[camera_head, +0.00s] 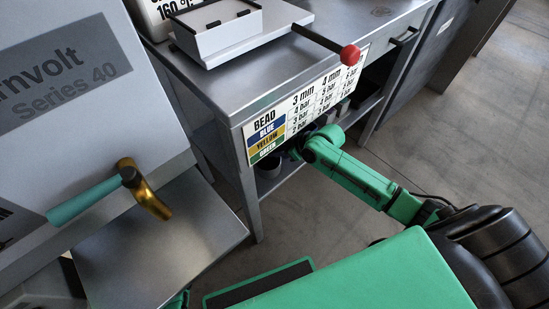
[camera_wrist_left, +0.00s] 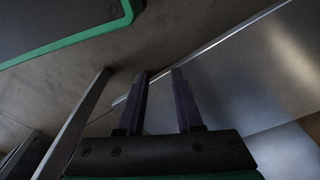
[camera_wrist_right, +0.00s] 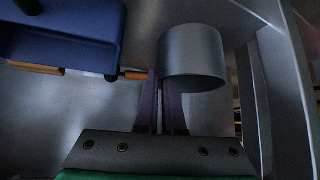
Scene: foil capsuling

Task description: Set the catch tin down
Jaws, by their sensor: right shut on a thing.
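The catch tin, a plain grey cylinder, shows in the right wrist view (camera_wrist_right: 193,55) at the fingertips. My right gripper (camera_wrist_right: 161,82) is shut on it, on the tin's near side. In the head view the tin (camera_head: 268,167) is partly hidden under the bench, beside my right gripper (camera_head: 295,153). I cannot tell whether its base touches the shelf. My left gripper (camera_wrist_left: 159,72) is open and empty, close to a bare metal surface in the left wrist view.
A blue bin (camera_wrist_right: 65,35) and an orange-handled thing (camera_wrist_right: 134,75) are near the tin. The bench (camera_head: 225,85) with its bead chart (camera_head: 305,100) overhangs my right gripper. A bench leg (camera_head: 247,205) stands close by. A machine with a brass spout (camera_head: 150,197) is on the left.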

